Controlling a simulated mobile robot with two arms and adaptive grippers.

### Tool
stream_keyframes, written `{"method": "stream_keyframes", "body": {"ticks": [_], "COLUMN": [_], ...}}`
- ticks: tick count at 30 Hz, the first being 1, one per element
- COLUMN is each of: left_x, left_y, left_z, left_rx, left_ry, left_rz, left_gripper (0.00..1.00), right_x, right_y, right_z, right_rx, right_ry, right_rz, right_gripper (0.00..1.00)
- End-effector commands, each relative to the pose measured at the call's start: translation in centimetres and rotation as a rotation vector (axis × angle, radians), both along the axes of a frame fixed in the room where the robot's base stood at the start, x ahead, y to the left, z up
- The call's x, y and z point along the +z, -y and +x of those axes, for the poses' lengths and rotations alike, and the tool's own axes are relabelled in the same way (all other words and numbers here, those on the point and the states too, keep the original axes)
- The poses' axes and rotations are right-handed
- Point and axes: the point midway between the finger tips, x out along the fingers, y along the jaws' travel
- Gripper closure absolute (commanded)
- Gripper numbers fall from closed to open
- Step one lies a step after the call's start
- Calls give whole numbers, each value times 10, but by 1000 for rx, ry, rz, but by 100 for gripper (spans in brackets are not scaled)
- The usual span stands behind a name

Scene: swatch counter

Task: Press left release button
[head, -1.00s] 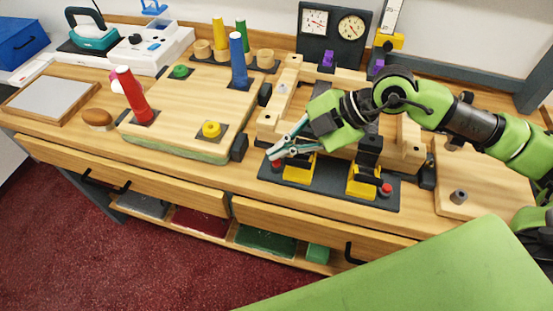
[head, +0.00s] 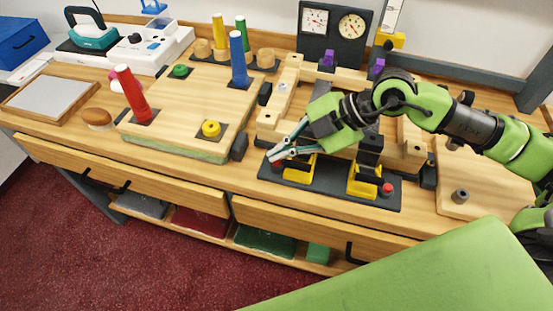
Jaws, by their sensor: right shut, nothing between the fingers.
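A dark base plate (head: 330,188) near the counter's front edge carries two yellow-and-black units. A second red button (head: 388,188) is by the right yellow unit (head: 362,182). My right gripper (head: 271,156) is shut and empty, slanting down to the left with its tips right at the left button and partly covering it. I cannot tell whether they touch it. My left gripper is out of view.
A wooden frame (head: 268,118) stands behind the plate, under my right arm. To the left is a board (head: 190,105) with red, blue, green and yellow pieces. Gauges (head: 333,28) stand at the back.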

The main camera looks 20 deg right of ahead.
Motion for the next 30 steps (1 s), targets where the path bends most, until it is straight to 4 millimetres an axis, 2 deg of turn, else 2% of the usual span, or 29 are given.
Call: {"method": "stream_keyframes", "body": {"ticks": [30], "left_x": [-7], "left_y": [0], "left_z": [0], "left_rx": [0], "left_ry": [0], "left_rz": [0], "left_gripper": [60], "right_x": [-12], "right_y": [1], "right_z": [-1], "right_rx": [0], "right_ry": [-4], "right_rz": [-3], "right_gripper": [100]}}
